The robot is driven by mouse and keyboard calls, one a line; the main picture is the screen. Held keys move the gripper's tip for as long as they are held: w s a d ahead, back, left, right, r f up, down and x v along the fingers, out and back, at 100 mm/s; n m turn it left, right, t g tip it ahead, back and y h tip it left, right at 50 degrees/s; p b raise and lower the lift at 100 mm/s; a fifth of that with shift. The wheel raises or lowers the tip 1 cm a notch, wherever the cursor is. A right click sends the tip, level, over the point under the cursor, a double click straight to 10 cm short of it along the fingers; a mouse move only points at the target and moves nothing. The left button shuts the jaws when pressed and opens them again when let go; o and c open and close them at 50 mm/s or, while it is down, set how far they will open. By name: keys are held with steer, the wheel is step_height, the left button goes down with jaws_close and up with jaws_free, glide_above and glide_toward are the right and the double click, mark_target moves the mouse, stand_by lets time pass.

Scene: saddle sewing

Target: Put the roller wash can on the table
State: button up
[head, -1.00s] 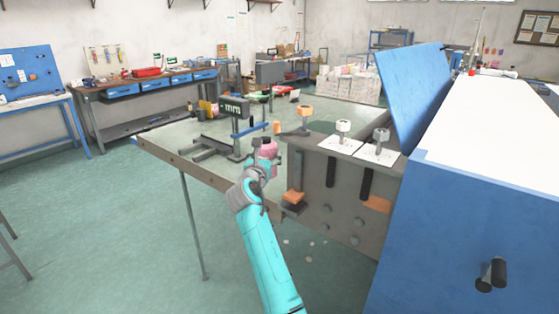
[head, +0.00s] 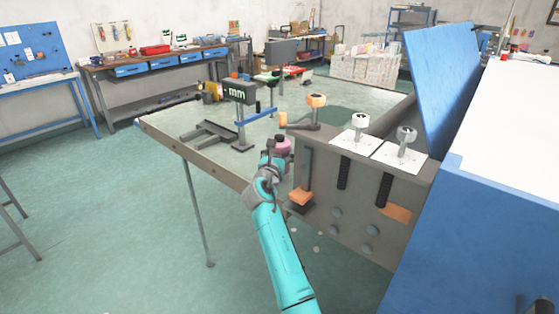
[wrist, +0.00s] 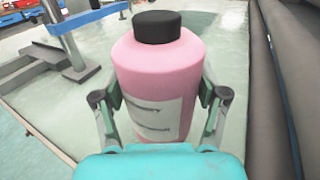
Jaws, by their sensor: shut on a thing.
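The roller wash can is a pink bottle (wrist: 155,65) with a black cap and a pale label, upright in the wrist view. My gripper (wrist: 160,118) is shut on it, with one finger on each side. In the head view the pink can (head: 282,146) shows small at the end of my arm, partly hidden by the gripper. The pale green table (head: 330,100) lies beyond it, and the can is over or beside the near edge of the table; the exact height cannot be told.
A grey machine panel with knobs (head: 355,190) is close on the right, next to a blue cabinet (head: 470,230).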

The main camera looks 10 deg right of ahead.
steer(key=shift+f, duration=1.4)
steer(key=shift+f, duration=0.1)
steer(key=o, duration=1.6)
steer(key=shift+f, duration=0.1)
steer(key=shift+s+a, duration=0.1)
steer(key=v, duration=1.2)
